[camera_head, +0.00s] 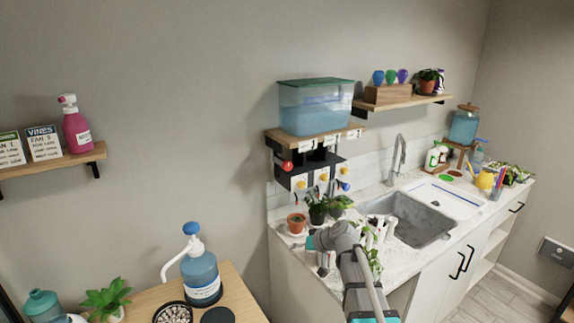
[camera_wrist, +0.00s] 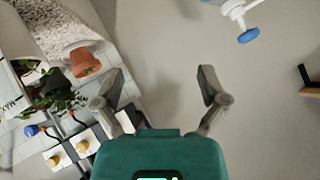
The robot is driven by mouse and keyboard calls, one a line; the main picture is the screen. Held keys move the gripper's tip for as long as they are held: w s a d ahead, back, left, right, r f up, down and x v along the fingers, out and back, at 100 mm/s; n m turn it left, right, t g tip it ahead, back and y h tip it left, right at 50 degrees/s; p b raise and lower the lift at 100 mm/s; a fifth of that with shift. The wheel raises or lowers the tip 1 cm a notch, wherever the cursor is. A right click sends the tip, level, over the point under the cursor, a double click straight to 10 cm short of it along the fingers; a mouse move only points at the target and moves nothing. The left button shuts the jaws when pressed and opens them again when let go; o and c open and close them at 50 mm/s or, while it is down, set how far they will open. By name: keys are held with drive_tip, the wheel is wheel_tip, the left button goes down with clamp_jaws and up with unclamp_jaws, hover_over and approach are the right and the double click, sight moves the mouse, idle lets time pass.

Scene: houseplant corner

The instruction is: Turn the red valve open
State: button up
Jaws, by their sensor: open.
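The red valve (camera_head: 287,166) is a small red knob at the left end of the pipework under the wooden shelf with the water tank. It does not show in the wrist view. My gripper (camera_wrist: 162,82) is open in the wrist view, with its two grey fingers spread and nothing between them. In the head view my arm reaches over the counter's left end, below and to the right of the red valve, apart from it. The fingers are mostly hidden there behind my wrist.
A clear tank (camera_head: 316,108) of blue water stands above the valves. Yellow knobs (camera_head: 323,177) and a blue knob (camera_head: 345,187) sit right of the red valve. A terracotta pot (camera_head: 296,223) and plants stand below.

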drive_tip(key=w+d+r+t+y+p, duration=0.15)
drive_tip(key=w+r+t, duration=0.35)
drive_tip(key=w+r, duration=0.55)
drive_tip(key=m+t+p, duration=0.1)
drive_tip(key=m+t, duration=0.1)
drive_tip(key=t, duration=0.2)
approach(289, 167)
drive_tip(key=v, duration=0.3)
drive_tip(key=shift+w+a, duration=0.1)
drive_tip(key=shift+a, duration=0.05)
drive_tip(key=x, duration=1.3)
drive_tip(key=shift+w+a, duration=0.15)
drive_tip(key=shift+w, duration=0.1)
drive_tip(key=c, duration=1.1)
drive_tip(key=shift+c, duration=0.2)
